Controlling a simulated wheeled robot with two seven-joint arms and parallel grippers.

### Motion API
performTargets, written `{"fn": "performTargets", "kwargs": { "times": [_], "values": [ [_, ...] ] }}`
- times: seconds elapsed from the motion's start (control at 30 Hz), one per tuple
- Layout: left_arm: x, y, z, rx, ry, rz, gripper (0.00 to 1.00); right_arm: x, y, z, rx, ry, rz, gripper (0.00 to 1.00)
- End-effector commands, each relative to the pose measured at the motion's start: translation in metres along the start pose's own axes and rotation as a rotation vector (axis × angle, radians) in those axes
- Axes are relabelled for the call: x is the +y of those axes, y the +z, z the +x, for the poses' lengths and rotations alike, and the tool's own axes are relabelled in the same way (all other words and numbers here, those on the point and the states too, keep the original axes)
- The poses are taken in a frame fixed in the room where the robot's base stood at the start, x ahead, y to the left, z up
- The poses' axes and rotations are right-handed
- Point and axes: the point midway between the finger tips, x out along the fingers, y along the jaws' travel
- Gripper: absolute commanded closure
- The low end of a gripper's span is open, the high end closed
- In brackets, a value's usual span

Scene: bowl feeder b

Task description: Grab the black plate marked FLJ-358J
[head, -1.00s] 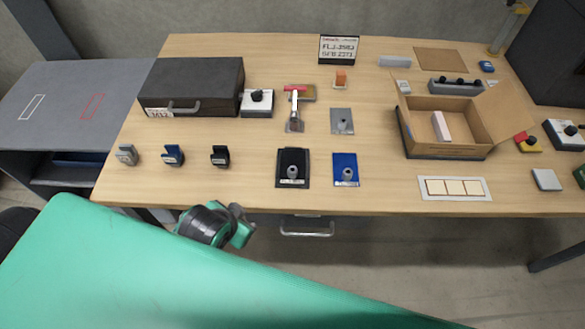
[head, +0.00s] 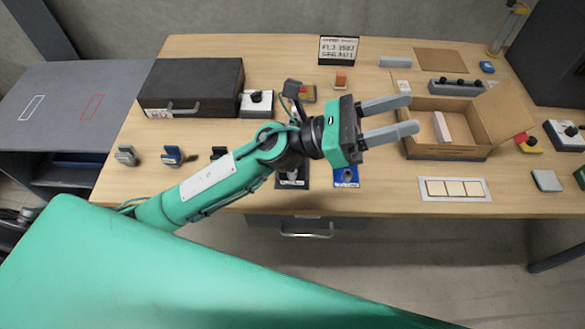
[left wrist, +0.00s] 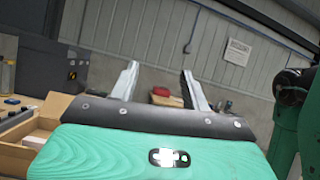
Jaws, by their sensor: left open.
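The black plate (head: 301,184) lies near the front edge of the table, with a grey round part standing on it. My left arm passes over it and hides its upper part; its marking is too small to read. My left gripper (head: 411,114) is open and empty, raised above the table to the right of the plate, with its fingers pointing right towards the cardboard box. In the left wrist view the two fingers (left wrist: 160,70) are spread apart with nothing between them. My right gripper is not in view.
A blue plate (head: 346,181) lies just right of the black one. An open cardboard box (head: 445,152) and a white tray (head: 454,198) are further right. A black case (head: 205,80) stands back left. A sign (head: 338,49) stands at the back.

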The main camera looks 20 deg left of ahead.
Motion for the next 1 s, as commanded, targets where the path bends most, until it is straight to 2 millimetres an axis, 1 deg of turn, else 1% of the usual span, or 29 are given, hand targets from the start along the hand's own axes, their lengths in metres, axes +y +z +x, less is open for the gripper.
{"fn": "performTargets", "kwargs": {
  "times": [0.03,0.1,0.17,0.23,0.27,0.3,0.37,0.4,0.47,0.5,0.57,0.6,0.7,0.8,0.9,1.0],
  "values": [
    [-0.012,-0.011,0.005,0.078,-0.107,0.136,0.53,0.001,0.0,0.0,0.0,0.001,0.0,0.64],
    [-0.028,-0.032,0.004,0.188,-0.267,0.328,0.53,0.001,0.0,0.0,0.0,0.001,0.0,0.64],
    [-0.037,-0.052,-0.002,0.282,-0.407,0.487,0.53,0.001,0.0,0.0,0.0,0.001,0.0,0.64],
    [-0.04,-0.075,-0.016,0.394,-0.574,0.663,0.53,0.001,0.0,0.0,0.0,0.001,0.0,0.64],
    [-0.039,-0.085,-0.024,0.442,-0.647,0.735,0.53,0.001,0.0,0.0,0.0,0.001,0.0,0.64],
    [-0.035,-0.096,-0.036,0.508,-0.746,0.825,0.53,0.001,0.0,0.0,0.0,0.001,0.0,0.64],
    [-0.026,-0.111,-0.057,0.607,-0.898,0.953,0.53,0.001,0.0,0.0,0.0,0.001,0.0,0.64],
    [-0.015,-0.119,-0.073,0.678,-1.002,1.029,0.53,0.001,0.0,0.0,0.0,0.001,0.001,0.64],
    [0.002,-0.126,-0.099,0.782,-1.159,1.129,0.53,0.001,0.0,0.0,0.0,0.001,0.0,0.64],
    [0.016,-0.128,-0.116,0.853,-1.262,1.181,0.53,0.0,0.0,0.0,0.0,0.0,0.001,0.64],
    [0.037,-0.126,-0.141,0.953,-1.41,1.242,0.53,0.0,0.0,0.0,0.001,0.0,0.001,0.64],
    [0.051,-0.121,-0.157,1.017,-1.501,1.269,0.53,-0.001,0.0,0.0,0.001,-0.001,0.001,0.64],
    [0.082,-0.106,-0.189,1.157,-1.695,1.296,0.53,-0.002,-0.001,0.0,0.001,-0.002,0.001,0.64],
    [0.102,-0.09,-0.211,1.255,-1.83,1.289,0.53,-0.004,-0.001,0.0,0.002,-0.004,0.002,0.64],
    [0.113,-0.08,-0.224,1.31,-1.906,1.272,0.53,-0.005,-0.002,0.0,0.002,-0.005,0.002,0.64],
    [0.117,-0.081,-0.231,1.331,-1.935,1.262,0.53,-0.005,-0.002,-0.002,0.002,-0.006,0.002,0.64]
  ]
}}
